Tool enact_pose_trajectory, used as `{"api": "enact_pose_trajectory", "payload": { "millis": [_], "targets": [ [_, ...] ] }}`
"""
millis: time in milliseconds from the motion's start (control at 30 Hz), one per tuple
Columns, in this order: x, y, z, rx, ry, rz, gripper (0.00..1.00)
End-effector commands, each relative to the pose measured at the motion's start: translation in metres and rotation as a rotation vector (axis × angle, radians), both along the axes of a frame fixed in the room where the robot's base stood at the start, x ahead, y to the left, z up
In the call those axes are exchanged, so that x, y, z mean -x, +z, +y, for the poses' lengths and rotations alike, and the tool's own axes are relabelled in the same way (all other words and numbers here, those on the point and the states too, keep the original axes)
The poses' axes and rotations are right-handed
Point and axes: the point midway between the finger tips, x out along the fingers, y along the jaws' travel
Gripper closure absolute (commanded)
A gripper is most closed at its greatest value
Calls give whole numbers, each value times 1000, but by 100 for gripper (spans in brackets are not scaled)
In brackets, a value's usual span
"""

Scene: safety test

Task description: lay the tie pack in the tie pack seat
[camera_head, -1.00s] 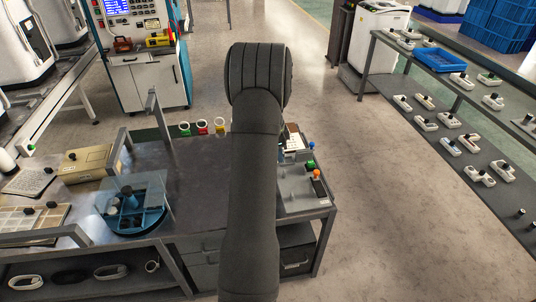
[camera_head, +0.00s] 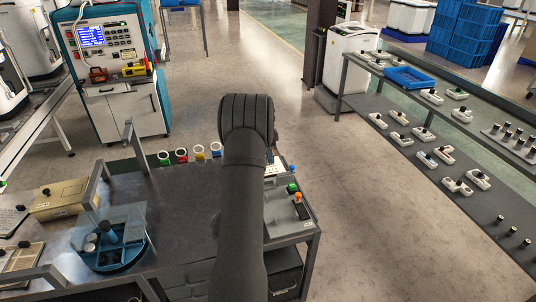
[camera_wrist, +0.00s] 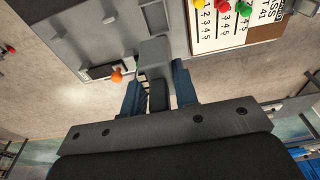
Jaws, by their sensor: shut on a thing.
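My gripper (camera_wrist: 156,95) shows in the wrist view with two blue fingers. It is shut on a dark grey piece (camera_wrist: 158,97), taken as the tie pack, though its full shape is hard to see. A grey block (camera_wrist: 155,56) shows just beyond the fingertips; I cannot tell whether it belongs to the held piece. A grey fixture panel (camera_wrist: 85,30) with recesses lies beyond the gripper. I cannot tell which recess is the tie pack seat. In the head view, my arm hides the gripper.
A board (camera_wrist: 228,30) with coloured pins and numbers lies right of the grey panel. In the head view, the workbench (camera_head: 185,200) carries a round blue tray (camera_head: 113,253), a tan box (camera_head: 65,198) and several coloured rings. Shelves (camera_head: 400,120) stand across the aisle at right.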

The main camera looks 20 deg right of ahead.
Motion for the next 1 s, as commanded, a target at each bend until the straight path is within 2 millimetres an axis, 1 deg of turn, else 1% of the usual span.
{"api": "enact_pose_trajectory", "payload": {
  "millis": [100, 400, 1000],
  "targets": [
    [1, -13, 0, -1, 0, 3, 97],
    [1, -44, 0, -1, 0, 2, 97],
    [1, -101, 0, -1, 0, 1, 97]
  ]
}}
